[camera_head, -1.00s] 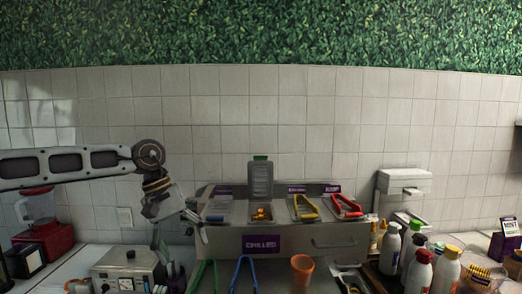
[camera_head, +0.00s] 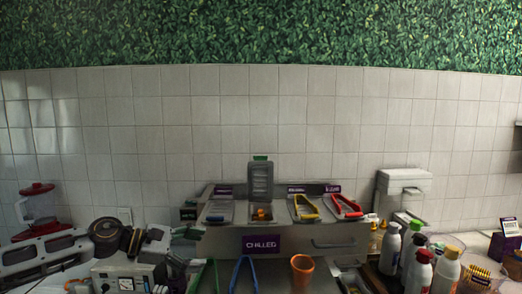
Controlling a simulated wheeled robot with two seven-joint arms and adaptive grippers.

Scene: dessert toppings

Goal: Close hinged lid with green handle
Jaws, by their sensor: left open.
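The hinged lid (camera_head: 260,181) stands upright and open at the back of the chilled topping station (camera_head: 225,242). Its green handle (camera_head: 260,157) is at the top edge. Below it, an uncovered compartment holds orange-yellow toppings (camera_head: 261,213). My left gripper (camera_head: 188,234) is low at the left end of the station, left of the lid and apart from it. It is open and looks empty, though its fingers are small and dark here. My right gripper is not in view.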

